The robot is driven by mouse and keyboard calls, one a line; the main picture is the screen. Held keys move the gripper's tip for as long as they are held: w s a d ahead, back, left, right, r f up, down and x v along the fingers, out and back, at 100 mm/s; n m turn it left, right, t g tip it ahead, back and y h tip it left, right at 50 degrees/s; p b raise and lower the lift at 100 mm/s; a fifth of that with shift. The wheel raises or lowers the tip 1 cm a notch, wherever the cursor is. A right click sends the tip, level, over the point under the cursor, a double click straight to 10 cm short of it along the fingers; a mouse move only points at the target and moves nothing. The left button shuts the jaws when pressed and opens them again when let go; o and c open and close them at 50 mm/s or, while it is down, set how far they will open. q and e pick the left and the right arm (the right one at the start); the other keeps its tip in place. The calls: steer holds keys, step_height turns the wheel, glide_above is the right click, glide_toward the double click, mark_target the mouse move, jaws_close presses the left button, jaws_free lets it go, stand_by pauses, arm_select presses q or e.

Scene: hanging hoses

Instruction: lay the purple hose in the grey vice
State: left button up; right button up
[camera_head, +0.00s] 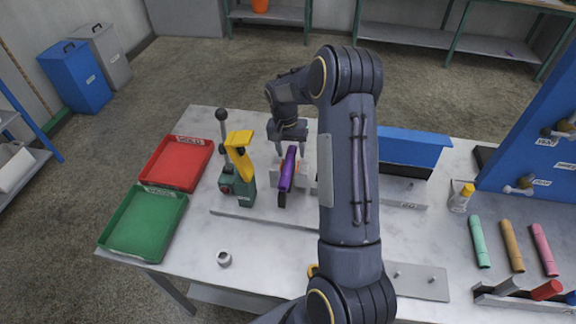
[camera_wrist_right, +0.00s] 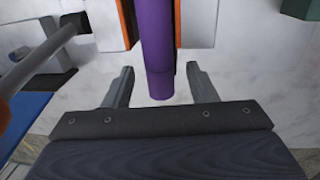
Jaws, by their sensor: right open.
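The purple hose (camera_head: 287,170) lies in the grey vice (camera_head: 303,178) on the table. In the right wrist view the purple hose (camera_wrist_right: 158,45) runs between the two pale vice jaws (camera_wrist_right: 197,22), which have orange edges, and its near end sticks out. My right gripper (camera_head: 291,145) is at the far end of the hose, behind the vice. In the wrist view its fingers (camera_wrist_right: 160,66) are open, one on each side of the hose end, with gaps to both sides. My left gripper is not in view.
A green and yellow device (camera_head: 240,170) with an upright lever stands left of the vice. Red (camera_head: 176,163) and green (camera_head: 145,222) trays lie further left. A blue-topped block (camera_head: 412,148) stands right of my arm. Short coloured tubes (camera_head: 512,245) lie at the right.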

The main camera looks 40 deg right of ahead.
steer(key=shift+c, duration=0.4)
jaws_close()
steer(key=shift+r, duration=0.1)
